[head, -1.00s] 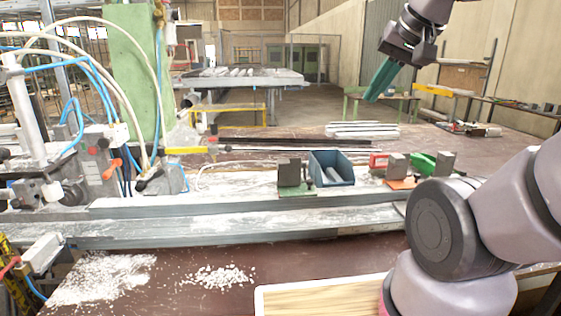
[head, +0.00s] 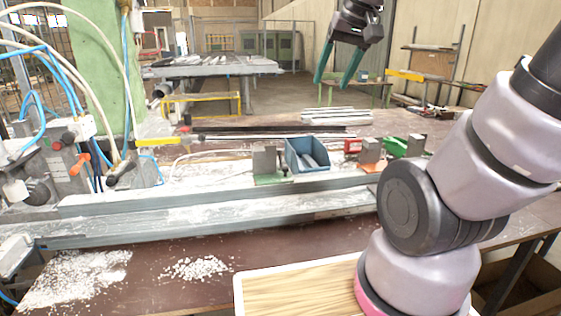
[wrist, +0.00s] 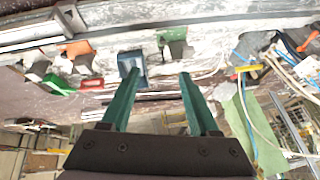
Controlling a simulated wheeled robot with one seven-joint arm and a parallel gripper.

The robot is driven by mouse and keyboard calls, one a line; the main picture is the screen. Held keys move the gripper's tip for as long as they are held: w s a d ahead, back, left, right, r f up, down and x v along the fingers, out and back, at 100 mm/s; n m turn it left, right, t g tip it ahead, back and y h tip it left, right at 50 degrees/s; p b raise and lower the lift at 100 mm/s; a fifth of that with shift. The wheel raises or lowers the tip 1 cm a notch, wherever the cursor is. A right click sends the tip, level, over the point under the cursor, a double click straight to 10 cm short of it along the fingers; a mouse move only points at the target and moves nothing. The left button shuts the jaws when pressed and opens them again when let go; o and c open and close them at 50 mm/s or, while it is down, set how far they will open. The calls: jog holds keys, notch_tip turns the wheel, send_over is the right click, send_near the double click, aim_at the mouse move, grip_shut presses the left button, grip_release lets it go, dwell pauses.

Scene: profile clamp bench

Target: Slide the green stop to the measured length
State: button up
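The green stop, a grey block on a green base (head: 272,178), sits on the white-dusted metal rail (head: 215,200), just left of a blue bin. It also shows near the top middle of the wrist view (wrist: 172,36). My gripper (head: 331,84) is raised well above and behind the bench in the head view. Its two long green fingers are apart with nothing between them. In the wrist view the gripper (wrist: 160,74) points toward the bench, with the stop beyond the fingertips and apart from them.
The blue bin (head: 306,155) stands right beside the stop. Hoses and clamp machinery (head: 75,150) crowd the left. White chips (head: 195,268) lie in front.

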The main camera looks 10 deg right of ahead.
jog(key=w+a+f+n+g+h, duration=0.1)
jog(key=w+f+n+g, duration=0.2)
jog(key=w, duration=0.4)
jog(key=w+a+f+n, duration=0.1)
jog(key=w+f+n, duration=0.2)
jog(key=w+f, duration=0.3)
jog(key=n+g, duration=0.3)
jog(key=n, duration=0.2)
send_over(285, 167)
notch_tip(285, 167, down, 12)
notch_tip(285, 167, down, 10)
jog(key=shift+d+f, duration=0.1)
jog(key=shift+w, duration=0.1)
grip_shut()
